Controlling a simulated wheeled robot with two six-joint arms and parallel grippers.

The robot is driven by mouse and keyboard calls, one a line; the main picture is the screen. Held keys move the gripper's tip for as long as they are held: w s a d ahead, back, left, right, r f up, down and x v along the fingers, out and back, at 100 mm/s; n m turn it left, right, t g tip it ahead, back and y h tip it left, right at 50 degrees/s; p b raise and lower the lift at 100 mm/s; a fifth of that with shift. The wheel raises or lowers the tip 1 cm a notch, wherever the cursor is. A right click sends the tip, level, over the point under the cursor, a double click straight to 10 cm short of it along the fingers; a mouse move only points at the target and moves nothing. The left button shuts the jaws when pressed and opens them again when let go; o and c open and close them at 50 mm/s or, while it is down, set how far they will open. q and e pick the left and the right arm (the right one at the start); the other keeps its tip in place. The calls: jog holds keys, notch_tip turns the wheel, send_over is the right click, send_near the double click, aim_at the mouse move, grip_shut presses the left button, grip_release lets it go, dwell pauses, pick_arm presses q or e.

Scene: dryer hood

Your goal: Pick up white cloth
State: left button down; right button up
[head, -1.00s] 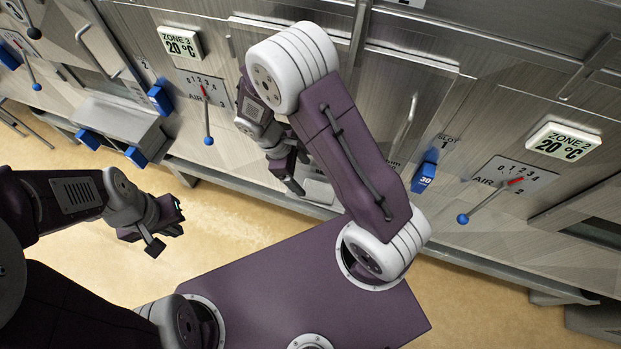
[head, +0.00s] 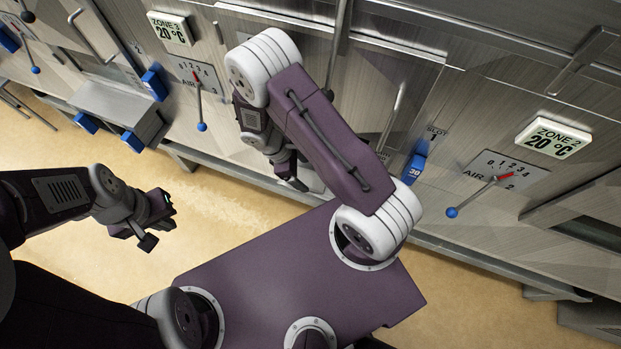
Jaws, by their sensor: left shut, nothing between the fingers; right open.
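I cannot make out a white cloth anywhere in the head view. My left gripper (head: 158,222) is shut and empty, over the tan floor at the left. My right gripper (head: 293,172) is open, in front of the metal dryer hood (head: 330,95) near its lower edge. Its own arm covers part of it and part of the hood behind. A small pale patch shows behind its fingers, too hidden to identify.
A metal box (head: 118,108) juts out at the left. The floor (head: 220,215) between my grippers is clear.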

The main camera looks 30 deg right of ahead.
aim_at(310, 181)
jog(key=x, duration=0.4)
jog(key=shift+d, duration=0.15)
jog(key=shift+d+f, duration=0.1)
jog(key=shift+f, duration=0.1)
jog(key=c, duration=1.1)
jog(key=shift+s+a+r, duration=0.2)
jog(key=shift+a+r, duration=0.15)
notch_tip(310, 181, up, 6)
jog(key=shift+r, duration=0.15)
jog(key=s+a+b, duration=0.1)
jog(key=s+a, duration=0.3)
jog(key=a, duration=0.1)
jog(key=s+a+b, duration=0.1)
jog(key=s+a, duration=0.3)
jog(key=s+a+b, duration=0.2)
jog(key=s+a, duration=0.2)
jog(key=a, duration=0.1)
jog(key=shift+s+a+r, duration=0.1)
jog(key=shift+s+a, duration=0.2)
jog(key=shift+a, duration=0.05)
